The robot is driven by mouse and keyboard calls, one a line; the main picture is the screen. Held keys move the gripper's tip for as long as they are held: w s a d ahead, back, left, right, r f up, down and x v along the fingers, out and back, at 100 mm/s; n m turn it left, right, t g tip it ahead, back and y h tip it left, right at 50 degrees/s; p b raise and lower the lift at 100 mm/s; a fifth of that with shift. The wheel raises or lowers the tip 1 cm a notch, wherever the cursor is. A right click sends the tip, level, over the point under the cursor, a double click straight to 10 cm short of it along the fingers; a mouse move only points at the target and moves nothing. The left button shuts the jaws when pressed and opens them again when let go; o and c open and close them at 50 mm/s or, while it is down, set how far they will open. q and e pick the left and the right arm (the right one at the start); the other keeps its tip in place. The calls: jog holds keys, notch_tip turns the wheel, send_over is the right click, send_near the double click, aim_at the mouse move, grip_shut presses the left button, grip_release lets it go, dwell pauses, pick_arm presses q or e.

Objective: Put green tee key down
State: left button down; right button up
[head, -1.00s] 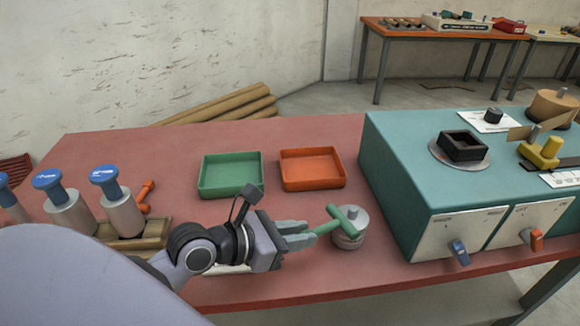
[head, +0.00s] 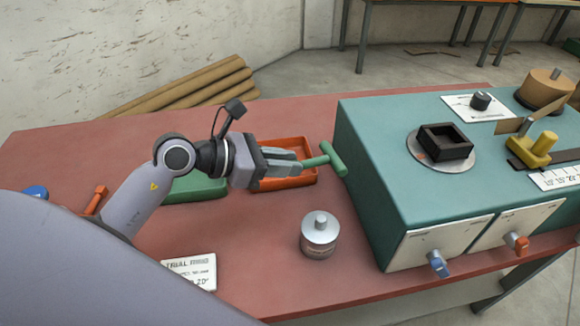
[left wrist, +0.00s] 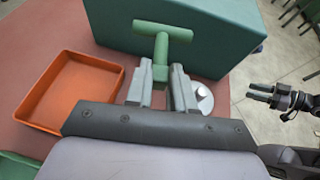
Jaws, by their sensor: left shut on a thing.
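The green tee key (head: 331,160) is held by my left gripper (head: 302,163), which is shut on its stem. The crossbar points away from the fingers, toward the teal machine. In the left wrist view the key (left wrist: 161,45) stands out beyond the fingertips (left wrist: 160,85), and the orange tray (left wrist: 70,92) lies to the left. The green tray (head: 197,188) is partly hidden behind my left arm. My right gripper is not in the head view; a dark gripper (left wrist: 270,95) shows at the right of the left wrist view, its fingers seemingly apart.
The teal machine (head: 362,180) stands close to the right of the key. A metal cylinder with a knob (head: 320,232) stands on the red table (head: 260,270) in front. A label card (head: 190,272) lies at front left. Cardboard tubes (head: 190,85) lie behind the table.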

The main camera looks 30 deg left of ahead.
pick_arm(q)
notch_tip(320, 180, up, 6)
jog(key=m+g+h, duration=0.1)
jog(key=m, duration=0.1)
send_over(285, 209)
notch_tip(285, 209, down, 16)
jog(key=shift+r+p, duration=0.15)
jog(key=shift+p, duration=0.2)
jog(key=shift+f, duration=2.1)
jog(key=shift+f+b, duration=0.15)
jog(key=shift+b, duration=0.15)
jog(key=c, duration=1)
grip_release()
